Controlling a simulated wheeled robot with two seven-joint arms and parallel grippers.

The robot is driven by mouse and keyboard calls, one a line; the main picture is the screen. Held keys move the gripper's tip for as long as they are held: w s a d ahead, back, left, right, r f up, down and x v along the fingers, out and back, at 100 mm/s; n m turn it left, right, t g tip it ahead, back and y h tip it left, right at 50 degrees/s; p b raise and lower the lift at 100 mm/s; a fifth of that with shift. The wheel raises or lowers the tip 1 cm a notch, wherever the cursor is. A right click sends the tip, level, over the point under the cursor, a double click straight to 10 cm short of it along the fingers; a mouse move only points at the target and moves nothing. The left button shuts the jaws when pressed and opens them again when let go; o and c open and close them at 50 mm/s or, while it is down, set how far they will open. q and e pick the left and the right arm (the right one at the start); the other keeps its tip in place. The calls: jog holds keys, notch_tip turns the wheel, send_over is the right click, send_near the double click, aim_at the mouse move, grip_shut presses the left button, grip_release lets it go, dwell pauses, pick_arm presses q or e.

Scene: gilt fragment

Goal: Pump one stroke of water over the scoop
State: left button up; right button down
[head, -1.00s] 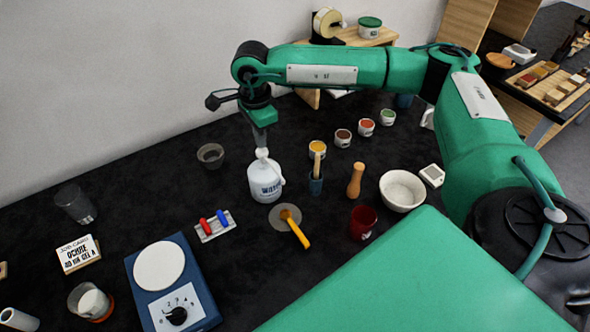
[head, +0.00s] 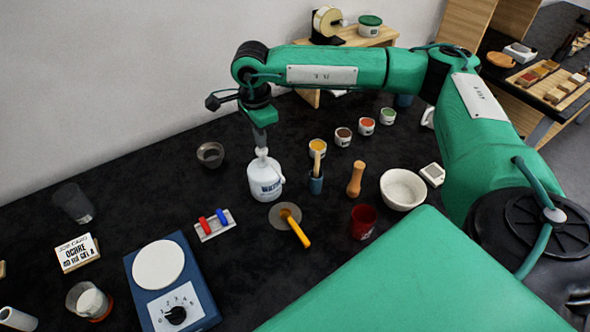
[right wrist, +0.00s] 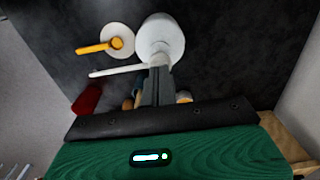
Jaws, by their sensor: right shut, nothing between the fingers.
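A white water bottle (head: 265,183) with a pump top stands upright on the dark table. My right gripper (head: 261,147) is shut and empty, pointing down at the pump head, which it touches or almost touches. In the right wrist view, the shut fingers (right wrist: 156,78) are over the top of the bottle (right wrist: 160,36), and the pump's spout (right wrist: 115,71) points left. The scoop (head: 297,228), with a yellow-orange handle, lies with its bowl on a pale disc (head: 278,212), right and in front of the bottle. My left gripper is not in view.
A red and blue item on a white holder (head: 215,226) lies left of the scoop. A blue cup with a handled tool (head: 316,184), a wooden handle (head: 355,180), a red cup (head: 363,222) and a white bowl (head: 402,190) stand to the right.

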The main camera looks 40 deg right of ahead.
jog(key=shift+f+b, duration=1.05)
jog(key=shift+f, duration=0.3)
jog(key=shift+r, duration=0.2)
jog(key=shift+r+p, duration=0.6)
jog(key=shift+r, duration=0.75)
jog(key=shift+r, duration=0.15)
notch_tip(320, 180, up, 6)
jog(key=shift+f+p, duration=0.1)
jog(key=shift+p, duration=0.95)
